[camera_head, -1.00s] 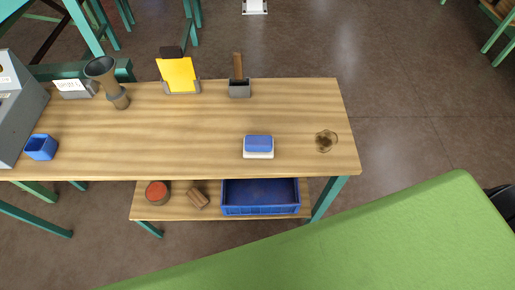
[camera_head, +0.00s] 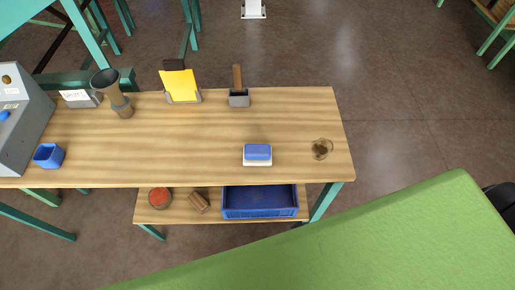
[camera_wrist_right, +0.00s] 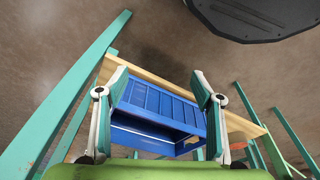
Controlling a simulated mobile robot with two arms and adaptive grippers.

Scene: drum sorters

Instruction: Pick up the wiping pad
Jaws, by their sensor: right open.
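The wiping pad (camera_head: 257,153), a blue block with a white underside, lies on the wooden workbench (camera_head: 200,145) near its front edge, right of the middle. My right gripper (camera_wrist_right: 160,88) shows in the right wrist view with its two fingers spread apart and nothing between them. Beyond the fingers is a blue crate (camera_wrist_right: 160,110) on the bench's lower shelf. The pad cannot be made out in the right wrist view. Neither gripper shows in the head view, and my left gripper is out of sight.
The blue crate (camera_head: 260,202) and a red-topped can (camera_head: 160,198) stand below.

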